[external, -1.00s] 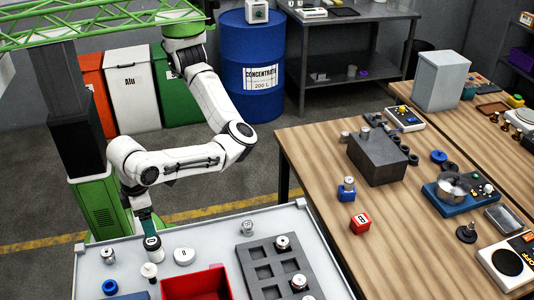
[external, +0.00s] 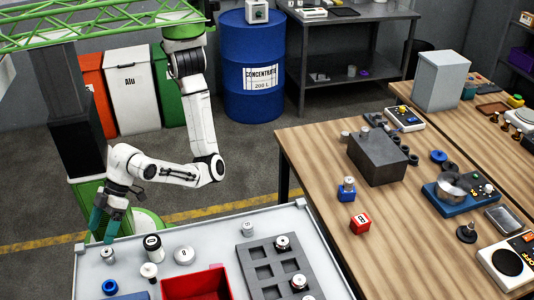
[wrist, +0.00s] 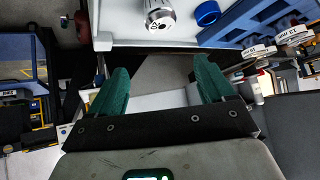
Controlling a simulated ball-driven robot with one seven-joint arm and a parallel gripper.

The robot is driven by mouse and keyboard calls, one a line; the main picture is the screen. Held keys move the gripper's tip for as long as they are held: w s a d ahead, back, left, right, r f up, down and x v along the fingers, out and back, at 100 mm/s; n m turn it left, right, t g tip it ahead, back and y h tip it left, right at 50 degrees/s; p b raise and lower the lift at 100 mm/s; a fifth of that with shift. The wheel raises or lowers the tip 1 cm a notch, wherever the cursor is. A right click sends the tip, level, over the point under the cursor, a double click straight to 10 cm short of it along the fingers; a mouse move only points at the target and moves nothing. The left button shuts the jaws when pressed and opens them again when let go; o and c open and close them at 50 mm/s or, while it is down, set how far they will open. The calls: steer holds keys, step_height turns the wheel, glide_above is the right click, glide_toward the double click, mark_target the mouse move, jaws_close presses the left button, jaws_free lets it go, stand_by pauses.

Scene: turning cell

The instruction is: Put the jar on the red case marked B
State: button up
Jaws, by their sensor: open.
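The red case (external: 360,223) sits on the wooden table; its white label is too small to read. I cannot tell for sure which of these is the jar. My gripper (external: 106,236), with green fingers, is just above and behind the silver cylinder. In the wrist view my gripper (wrist: 163,80) is open and empty, and the cylinder lies beyond its fingertips.
A blue ring (external: 110,287), a red bin (external: 195,285), a white puck (external: 184,255) and a grey pocketed tray (external: 262,250) share the bench. A blue case (external: 346,194) bearing a silver cylinder stands near the red case. A grey block (external: 378,158) is behind them.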

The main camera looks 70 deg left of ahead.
steer(key=n+h, duration=0.1)
steer(key=n, duration=0.1)
steer(key=n+t+h, duration=0.4)
steer(key=n+h, duration=0.3)
steer(key=n, duration=0.1)
glide_toward(153, 235)
steer(key=s+d, duration=0.2)
steer(key=d+f, duration=0.1)
steer(key=d, duration=0.1)
steer(key=d+f, duration=0.1)
steer(key=d, duration=0.1)
steer(key=shift+s+f, duration=0.1)
steer(key=shift+f, duration=0.25)
steer(key=shift+w+x, duration=0.25)
steer(key=shift+x, duration=1.1)
steer(key=shift+w+x, duration=0.2)
steer(key=shift+x, duration=1.15)
steer(key=shift+d+f, duration=0.1)
steer(key=shift+c, duration=0.2)
steer(key=c, duration=1.1)
